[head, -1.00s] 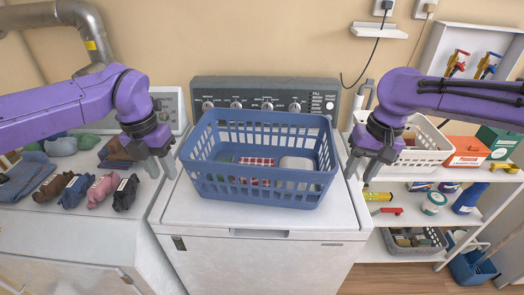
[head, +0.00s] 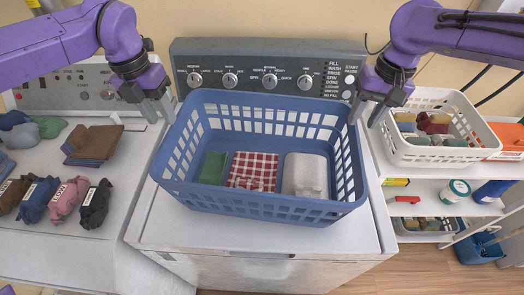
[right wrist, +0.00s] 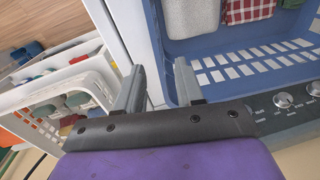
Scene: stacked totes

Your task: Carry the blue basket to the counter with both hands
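The blue basket (head: 262,203) stands on the white washing machine. It holds a green cloth (head: 213,168), a red-and-white checked cloth (head: 253,170) and a pale grey folded cloth (head: 304,175). My left gripper (head: 160,107) is open just outside the basket's back left corner, apart from the rim as far as I can see. My right gripper (head: 367,110) is open at the back right corner, with one finger overlapping the rim. In the right wrist view its fingers (right wrist: 158,88) are apart with nothing gripped, and the basket wall (right wrist: 240,55) lies beside the right finger; contact is unclear.
The machine's control panel (head: 270,68) rises close behind the basket. On the left, a second machine's top carries dark folded cloth (head: 93,143) and several labelled bundles. On the right, a white basket (head: 432,152) stands on shelves. The washer top (head: 260,236) in front is bare.

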